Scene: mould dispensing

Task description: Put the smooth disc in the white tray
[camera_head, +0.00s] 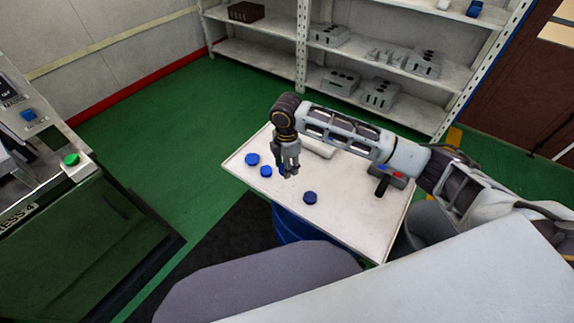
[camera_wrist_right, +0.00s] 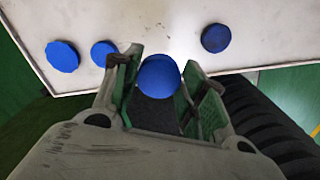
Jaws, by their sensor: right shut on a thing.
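My right gripper (camera_head: 290,168) is over the left part of the white table, pointing down. In the right wrist view its fingers (camera_wrist_right: 160,95) are on both sides of a blue disc (camera_wrist_right: 158,75), shut on it; its visible outline looks smooth. Two other blue discs, the far-left one (camera_head: 252,159) and a nearer one (camera_head: 266,171), lie left of the gripper. A darker blue disc (camera_head: 310,197) lies to its right. A low white object (camera_head: 318,148), perhaps the white tray, is partly hidden behind my right arm. My left gripper is out of view.
The table (camera_head: 350,225) has bare room at its front. A black and red item (camera_head: 381,183) lies at its right, under my arm. A shelf (camera_head: 345,100) with grey mould blocks stands behind. A machine with a green button (camera_head: 71,159) stands at left.

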